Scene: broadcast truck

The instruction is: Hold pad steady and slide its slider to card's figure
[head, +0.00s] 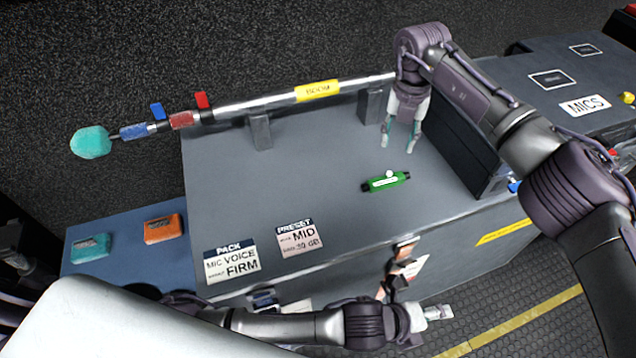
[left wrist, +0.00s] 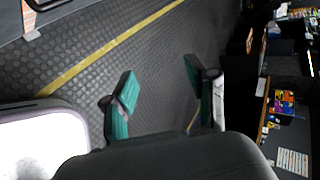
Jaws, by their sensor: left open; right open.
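The green pad (head: 385,182) lies on the grey worktop, with dark ends and a small pale slider knob (head: 389,174) on its upper side. The preset card (head: 299,238) lies near the worktop's front edge and reads "MID" and what looks like "-20 dB". My right gripper (head: 400,140) is open and empty above the worktop, behind the pad and apart from it. My left gripper (head: 438,312) is in front of the worktop, low over the floor. The left wrist view shows its fingers (left wrist: 160,100) apart with nothing between them.
A boom pole (head: 317,91) rests on stands along the back edge. A dark upright case (head: 470,140) bounds the right side. Orange (head: 164,229) and teal (head: 90,247) packs sit on the blue left surface.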

